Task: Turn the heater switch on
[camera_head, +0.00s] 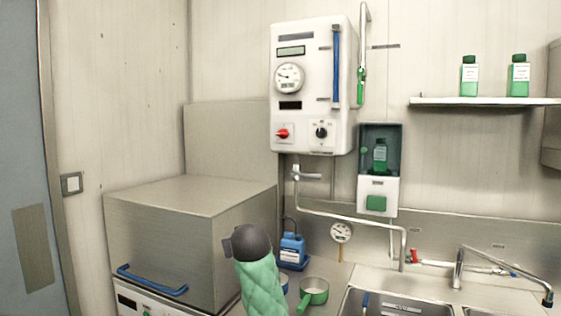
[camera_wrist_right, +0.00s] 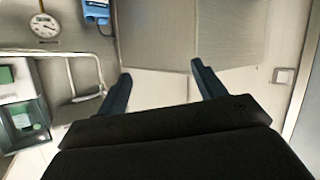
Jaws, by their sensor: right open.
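The white wall unit (camera_head: 311,85) hangs high on the back wall in the head view, with a round gauge and two small displays. On its lower front are a red switch knob (camera_head: 283,133) and a black dial (camera_head: 321,132); nothing is marked clearly enough to tell which is the heater switch. My right gripper (camera_wrist_right: 160,70) is open and empty in the right wrist view, its two dark fingers apart. The wall unit is not visible there. One arm of mine in a green sleeve stands low in the head view, below the unit, no fingers showing. My left gripper is not in view.
A large metal box (camera_head: 190,235) stands at left. A blue bottle (camera_head: 292,250), a green-handled pan (camera_head: 314,292) and a sink (camera_head: 405,302) are on the counter. A pipe (camera_head: 340,214) and a bottle cabinet (camera_head: 379,170) lie below the unit. The wall left of it is clear.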

